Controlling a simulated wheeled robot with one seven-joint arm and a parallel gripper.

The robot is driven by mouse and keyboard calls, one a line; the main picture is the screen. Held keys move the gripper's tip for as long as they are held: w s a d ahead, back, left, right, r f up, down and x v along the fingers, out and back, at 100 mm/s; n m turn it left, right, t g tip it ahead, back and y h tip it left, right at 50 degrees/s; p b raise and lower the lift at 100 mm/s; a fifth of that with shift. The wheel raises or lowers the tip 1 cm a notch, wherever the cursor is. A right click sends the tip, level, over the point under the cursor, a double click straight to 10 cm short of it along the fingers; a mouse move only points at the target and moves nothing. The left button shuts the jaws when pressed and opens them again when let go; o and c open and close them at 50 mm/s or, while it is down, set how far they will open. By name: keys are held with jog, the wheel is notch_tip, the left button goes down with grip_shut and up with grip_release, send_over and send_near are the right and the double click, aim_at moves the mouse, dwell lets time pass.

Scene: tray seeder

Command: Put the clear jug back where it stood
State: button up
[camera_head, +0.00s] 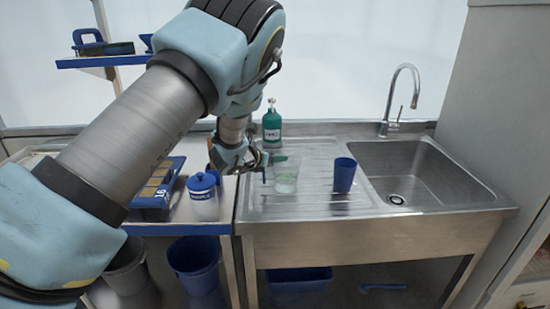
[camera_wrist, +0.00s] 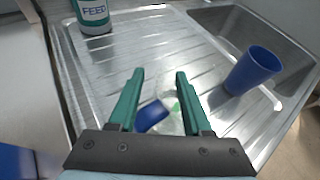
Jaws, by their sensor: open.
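The clear jug (camera_head: 286,176) stands upright on the ribbed drainboard (camera_head: 318,152), left of the blue cup (camera_head: 344,175). A blue part, apparently its handle, is on its left side, and there is green inside or on it. My gripper (camera_head: 262,163) is at the jug's left, close to the handle. In the wrist view my gripper (camera_wrist: 160,75) has its green fingers apart, with the blue part and the faint clear jug (camera_wrist: 170,101) showing between and below them. Whether a finger touches the jug cannot be told.
A green feed bottle (camera_head: 271,125) stands behind the jug. The steel sink and tap (camera_head: 404,90) are on the right. A white lidded pot (camera_head: 203,196) and a blue tray (camera_head: 160,190) are on the left bench. The drainboard behind the blue cup is free.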

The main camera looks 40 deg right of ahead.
jog(key=b+v, duration=0.4)
jog(key=v, duration=0.8)
jog(key=w+a+n+t+y, duration=0.1)
jog(key=w+a+n, duration=0.2)
jog(key=w+a+n+t+y, duration=0.1)
jog(key=w+a+n, duration=0.2)
jog(key=a+n, duration=0.1)
jog(key=w+a+n+t+y, duration=0.1)
jog(key=w+a+n, duration=0.2)
jog(key=a, duration=0.1)
jog(key=shift+w+f+n+t, duration=0.1)
jog(key=shift+w+n+t, duration=0.15)
jog(key=shift+n+t, duration=0.05)
jog(key=a+f+n+y, duration=0.1)
jog(key=a+n+y, duration=0.7)
jog(key=a+n, duration=1.75)
jog(key=s+a+n+g+y, duration=0.1)
jog(key=s+a+n+g, duration=0.4)
jog(key=s+a+n, duration=0.6)
jog(key=shift+s+a+n+y, duration=0.35)
jog(key=shift+a+n, duration=0.3)
jog(key=shift+n, duration=0.4)
